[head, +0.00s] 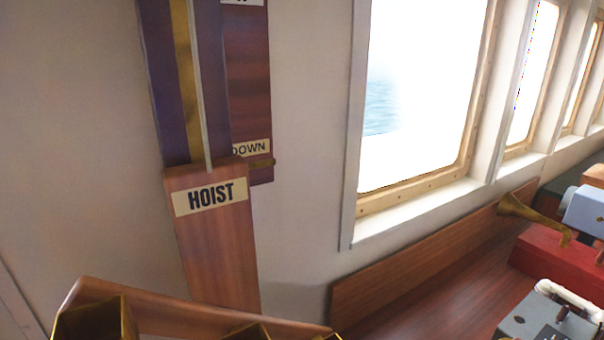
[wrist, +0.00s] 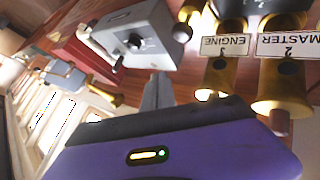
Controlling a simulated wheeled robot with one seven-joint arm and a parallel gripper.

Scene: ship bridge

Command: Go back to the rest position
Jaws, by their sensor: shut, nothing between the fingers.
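My gripper (wrist: 157,88) shows in the wrist view as narrow grey fingers pressed together beyond its purple body, with nothing between them. It is in the air, with the console behind it. The picture is tilted, with the labels upside down. My gripper does not show in the head view.
The head view shows a wooden HOIST board (head: 212,240) on the wall, window frames (head: 358,130), and a wooden console (head: 420,305). A brass horn (head: 535,215) and a grey box (head: 540,318) are at right. Brass fittings labelled ENGINE (wrist: 222,75) and MASTER (wrist: 283,82) are near the fingers in the wrist picture.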

